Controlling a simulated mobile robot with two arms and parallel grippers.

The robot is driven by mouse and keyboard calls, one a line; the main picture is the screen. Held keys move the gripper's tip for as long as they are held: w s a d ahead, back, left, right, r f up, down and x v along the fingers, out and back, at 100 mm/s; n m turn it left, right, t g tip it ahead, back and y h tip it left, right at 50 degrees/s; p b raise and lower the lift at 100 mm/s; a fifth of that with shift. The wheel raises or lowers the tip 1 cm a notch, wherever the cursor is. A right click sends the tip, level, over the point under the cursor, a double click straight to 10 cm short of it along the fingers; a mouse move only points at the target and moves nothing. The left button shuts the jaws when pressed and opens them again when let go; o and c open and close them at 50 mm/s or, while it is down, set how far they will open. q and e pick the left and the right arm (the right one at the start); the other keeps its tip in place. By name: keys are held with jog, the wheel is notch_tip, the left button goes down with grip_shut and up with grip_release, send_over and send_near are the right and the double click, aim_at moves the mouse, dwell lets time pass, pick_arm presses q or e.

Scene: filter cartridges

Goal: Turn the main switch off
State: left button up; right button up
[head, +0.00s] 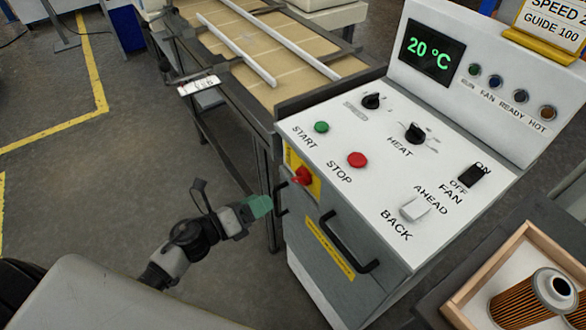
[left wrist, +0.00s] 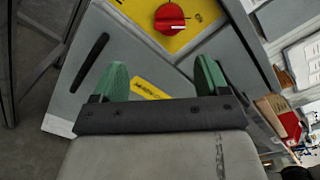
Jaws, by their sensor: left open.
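The main switch (head: 303,176) is a red rotary knob on a yellow plate, on the side face of the grey control cabinet, below the top panel. In the left wrist view the red knob (left wrist: 171,17) shows at the top, on its yellow plate (left wrist: 195,38), with a white mark on its handle. My left gripper (head: 260,206) is left of the switch and a little lower, apart from it. In the left wrist view its green fingers (left wrist: 162,80) are spread with nothing between them, and the knob lies beyond the fingertips. My right gripper is not in view.
The cabinet top (head: 385,180) carries start and stop buttons, knobs and a fan switch. A black handle (head: 347,243) sticks out below the switch. A conveyor table (head: 260,60) stands behind. A wooden tray with a filter cartridge (head: 535,297) is at right.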

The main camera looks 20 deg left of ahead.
aim_at(295, 182)
pick_arm(q)
jog(key=shift+m+h, duration=0.3)
jog(key=shift+m, duration=0.2)
jog(key=x, duration=0.3)
jog(key=r+p+x, duration=0.1)
jog(key=x, duration=0.2)
jog(key=p+x, duration=0.1)
jog(key=x, duration=0.2)
jog(key=shift+d+r, duration=0.15)
jog(key=shift+d, duration=0.2)
jog(key=shift+w+d, duration=0.45)
jog(key=shift+w, duration=0.1)
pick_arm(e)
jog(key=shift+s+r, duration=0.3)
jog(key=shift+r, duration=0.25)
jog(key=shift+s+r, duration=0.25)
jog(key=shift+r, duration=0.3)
pick_arm(q)
jog(key=shift+c, duration=0.4)
jog(key=c, duration=0.8)
